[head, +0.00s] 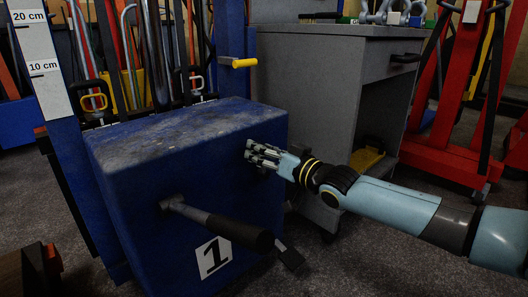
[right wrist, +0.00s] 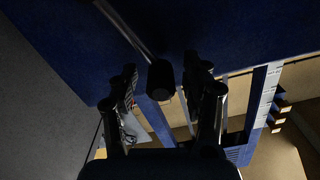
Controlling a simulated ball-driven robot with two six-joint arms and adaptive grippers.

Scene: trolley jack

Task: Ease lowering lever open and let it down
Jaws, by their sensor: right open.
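The blue jack body (head: 130,220) bears a plate marked 1. A lever with a grey rod and black grip (head: 235,231) sticks out of its front face, slanting down to the right. My right gripper (head: 250,153) is open and empty, in front of the upper right part of the blue face, above the grip's end. In the right wrist view a dark grip end (right wrist: 160,80) on a thin rod shows between the open fingers; I see no contact, and its depth is unclear. My left gripper is out of view.
A white scale (head: 40,60) marked 10 cm and 20 cm stands at the left. A yellow handle (head: 243,62) sticks out behind the jack. A grey cabinet (head: 335,85) and a red frame (head: 455,100) stand behind my right arm. A dark pedal-like piece (head: 290,258) lies beyond the grip.

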